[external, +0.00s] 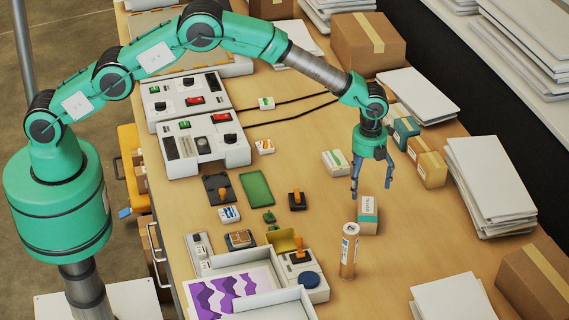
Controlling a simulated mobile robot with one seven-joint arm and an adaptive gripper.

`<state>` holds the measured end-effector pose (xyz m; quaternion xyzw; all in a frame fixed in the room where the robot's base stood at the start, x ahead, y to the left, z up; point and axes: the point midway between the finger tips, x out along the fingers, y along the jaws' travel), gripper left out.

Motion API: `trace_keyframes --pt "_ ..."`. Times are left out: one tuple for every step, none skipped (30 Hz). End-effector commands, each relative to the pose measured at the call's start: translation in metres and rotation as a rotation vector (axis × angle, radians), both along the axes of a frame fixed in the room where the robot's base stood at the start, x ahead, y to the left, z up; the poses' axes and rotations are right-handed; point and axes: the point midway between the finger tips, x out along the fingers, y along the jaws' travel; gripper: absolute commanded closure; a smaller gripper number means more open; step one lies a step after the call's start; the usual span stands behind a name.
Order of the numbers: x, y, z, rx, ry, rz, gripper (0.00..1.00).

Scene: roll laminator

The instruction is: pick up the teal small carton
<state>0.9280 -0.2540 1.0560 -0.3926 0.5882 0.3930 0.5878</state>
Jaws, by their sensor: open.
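Another teal carton (404,132) with a pale label stands farther back, to the right of my wrist.
A brown cylinder (349,252) stands close in front of the near carton. A white-and-green box (336,162) lies to the gripper's left. Tan cartons (430,169) and a paper stack (489,180) are at right. Bare table lies between the near carton and that stack.

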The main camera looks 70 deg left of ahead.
Motion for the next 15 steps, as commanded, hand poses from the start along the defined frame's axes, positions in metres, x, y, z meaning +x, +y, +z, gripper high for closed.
trace_keyframes --pt "-0.001 0.000 -0.007 0.001 0.002 0.000 0.11" --pt "-0.001 0.000 -0.012 0.001 0.002 0.000 0.11" --pt "0.000 0.000 -0.018 0.000 0.001 0.000 0.11" --pt "0.000 0.000 -0.023 0.000 0.001 0.000 0.11" --pt "0.000 0.000 -0.027 0.001 0.002 0.000 0.11" --pt "-0.001 0.000 -0.034 0.001 0.002 0.000 0.11" --pt "-0.001 0.000 -0.039 0.001 0.002 0.000 0.11" --pt "0.000 0.000 -0.043 0.000 0.001 0.000 0.11" --pt "0.000 0.000 -0.048 0.000 0.000 0.000 0.11" --pt "0.000 0.000 -0.051 0.000 0.001 0.000 0.11" --pt "0.000 0.000 -0.054 0.000 0.001 0.000 0.11" --pt "0.000 0.000 -0.058 0.000 0.001 0.000 0.11" --pt "0.000 0.000 -0.060 0.000 0.000 0.000 0.11" --pt "0.000 0.000 -0.062 0.000 0.000 0.000 0.11" --pt "0.000 0.000 -0.064 0.000 -0.001 0.000 0.11"
